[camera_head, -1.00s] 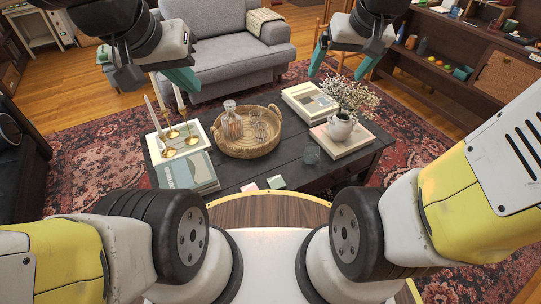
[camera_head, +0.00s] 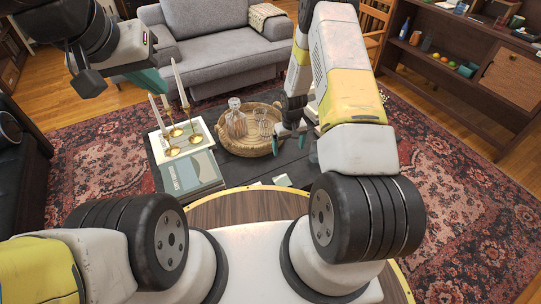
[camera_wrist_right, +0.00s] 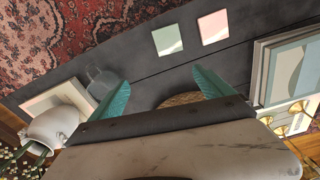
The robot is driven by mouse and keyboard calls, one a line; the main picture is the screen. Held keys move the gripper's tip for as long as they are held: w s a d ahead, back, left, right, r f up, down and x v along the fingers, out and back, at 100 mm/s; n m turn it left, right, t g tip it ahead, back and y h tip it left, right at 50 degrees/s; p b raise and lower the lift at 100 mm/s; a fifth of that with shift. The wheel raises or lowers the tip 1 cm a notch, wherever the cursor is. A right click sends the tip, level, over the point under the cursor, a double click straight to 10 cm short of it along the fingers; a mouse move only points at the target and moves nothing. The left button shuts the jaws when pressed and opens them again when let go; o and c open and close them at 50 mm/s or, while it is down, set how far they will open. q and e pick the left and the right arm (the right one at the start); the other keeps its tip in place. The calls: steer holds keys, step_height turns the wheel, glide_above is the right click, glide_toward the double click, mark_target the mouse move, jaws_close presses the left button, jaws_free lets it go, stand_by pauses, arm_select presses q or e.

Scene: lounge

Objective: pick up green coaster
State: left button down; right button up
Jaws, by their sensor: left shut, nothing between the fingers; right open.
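The green coaster (camera_head: 282,180) lies flat near the front edge of the dark coffee table. In the right wrist view the green coaster (camera_wrist_right: 167,39) is a pale green and white square, left of a pink coaster (camera_wrist_right: 213,26) and apart from it. My right gripper (camera_head: 289,143) is open and empty above the table, beyond the green coaster in the head view. Its teal fingers (camera_wrist_right: 162,84) are spread in the wrist view, and the coaster is outside them. My left gripper (camera_head: 152,80) is shut and empty, raised at the upper left.
A wicker tray (camera_head: 250,153) with glassware stands beside my right gripper. Brass candlesticks (camera_head: 176,130) and books (camera_head: 190,178) are on the table's left. A glass (camera_wrist_right: 101,80) and a white vase (camera_wrist_right: 53,128) show in the wrist view. My right arm hides the table's right side.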

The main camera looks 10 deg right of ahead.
glide_above(282, 181)
steer(key=shift+n+g, duration=0.4)
steer(key=f, duration=1)
steer(key=shift+s+f, duration=0.2)
steer(key=shift+s, duration=0.05)
step_height(282, 181, down, 8)
steer(key=shift+w+r, duration=0.15)
steer(key=c, duration=1.6)
steer(key=shift+c, duration=0.2)
steer(key=shift+r, duration=0.15)
